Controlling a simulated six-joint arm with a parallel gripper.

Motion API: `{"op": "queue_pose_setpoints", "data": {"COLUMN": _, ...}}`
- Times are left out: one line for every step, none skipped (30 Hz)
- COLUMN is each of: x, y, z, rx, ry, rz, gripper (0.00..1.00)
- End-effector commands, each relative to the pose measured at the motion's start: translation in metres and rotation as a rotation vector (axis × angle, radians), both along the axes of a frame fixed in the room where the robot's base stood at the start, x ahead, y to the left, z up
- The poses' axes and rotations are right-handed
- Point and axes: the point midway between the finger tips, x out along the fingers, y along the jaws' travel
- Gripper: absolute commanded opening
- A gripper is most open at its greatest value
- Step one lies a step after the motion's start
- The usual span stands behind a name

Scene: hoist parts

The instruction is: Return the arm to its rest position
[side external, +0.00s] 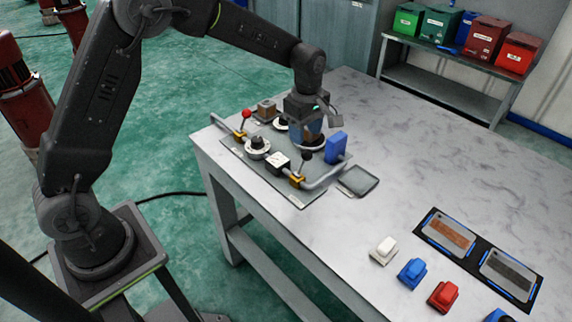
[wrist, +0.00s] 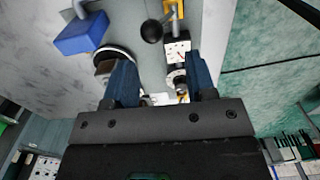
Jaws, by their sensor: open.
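My gripper (side external: 311,127) is low over the panel plate (side external: 240,150) on the grey table, pointing down. In the wrist view its two blue fingers (wrist: 162,78) are spread apart, with plate and small fittings showing between them and nothing gripped. A round part with a dark rim (wrist: 106,55) shows beside the left finger; I cannot tell whether they touch. A blue block (side external: 336,147) stands close to the right of the gripper in the side view. My arm is stretched out from its base at the left over the table.
The plate carries a red-knob lever (side external: 246,114), a black-knob lever (side external: 305,156), a gauge (side external: 279,162) and a bent pipe (side external: 327,178). A grey tray (side external: 358,181) lies beside it. Coloured blocks and a black mat (side external: 463,252) lie nearer the front right. The table's far right is clear.

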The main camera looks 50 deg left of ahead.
Motion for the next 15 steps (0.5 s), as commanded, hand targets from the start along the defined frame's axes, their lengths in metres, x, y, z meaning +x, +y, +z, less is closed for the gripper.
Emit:
{"op": "queue_pose_setpoints", "data": {"x": 0.0, "y": 0.0, "z": 0.001, "rx": 0.0, "ry": 0.0, "rz": 0.0, "gripper": 0.51}}
{"op": "queue_pose_setpoints", "data": {"x": 0.0, "y": 0.0, "z": 0.001, "rx": 0.0, "ry": 0.0, "rz": 0.0, "gripper": 0.51}}
{"op": "queue_pose_setpoints", "data": {"x": 0.0, "y": 0.0, "z": 0.001, "rx": 0.0, "ry": 0.0, "rz": 0.0, "gripper": 0.51}}
{"op": "queue_pose_setpoints", "data": {"x": 0.0, "y": 0.0, "z": 0.001, "rx": 0.0, "ry": 0.0, "rz": 0.0, "gripper": 0.51}}
{"op": "queue_pose_setpoints", "data": {"x": 0.0, "y": 0.0, "z": 0.001, "rx": 0.0, "ry": 0.0, "rz": 0.0, "gripper": 0.51}}
{"op": "queue_pose_setpoints", "data": {"x": 0.0, "y": 0.0, "z": 0.001, "rx": 0.0, "ry": 0.0, "rz": 0.0, "gripper": 0.51}}
{"op": "queue_pose_setpoints", "data": {"x": 0.0, "y": 0.0, "z": 0.001, "rx": 0.0, "ry": 0.0, "rz": 0.0, "gripper": 0.51}}
{"op": "queue_pose_setpoints", "data": {"x": 0.0, "y": 0.0, "z": 0.001, "rx": 0.0, "ry": 0.0, "rz": 0.0, "gripper": 0.51}}
{"op": "queue_pose_setpoints", "data": {"x": 0.0, "y": 0.0, "z": 0.002, "rx": 0.0, "ry": -0.001, "rz": -0.002, "gripper": 0.51}}
{"op": "queue_pose_setpoints", "data": {"x": -0.001, "y": 0.0, "z": 0.003, "rx": 0.0, "ry": -0.003, "rz": -0.007, "gripper": 0.51}}
{"op": "queue_pose_setpoints", "data": {"x": -0.002, "y": 0.0, "z": 0.006, "rx": 0.0, "ry": -0.007, "rz": -0.016, "gripper": 0.51}}
{"op": "queue_pose_setpoints", "data": {"x": -0.005, "y": 0.0, "z": 0.011, "rx": 0.0, "ry": -0.014, "rz": -0.035, "gripper": 0.51}}
{"op": "queue_pose_setpoints", "data": {"x": -0.008, "y": 0.0, "z": 0.017, "rx": 0.0, "ry": -0.022, "rz": -0.056, "gripper": 0.51}}
{"op": "queue_pose_setpoints", "data": {"x": -0.012, "y": 0.001, "z": 0.024, "rx": 0.001, "ry": -0.031, "rz": -0.082, "gripper": 0.51}}
{"op": "queue_pose_setpoints", "data": {"x": -0.018, "y": 0.001, "z": 0.035, "rx": 0.002, "ry": -0.046, "rz": -0.127, "gripper": 0.51}}
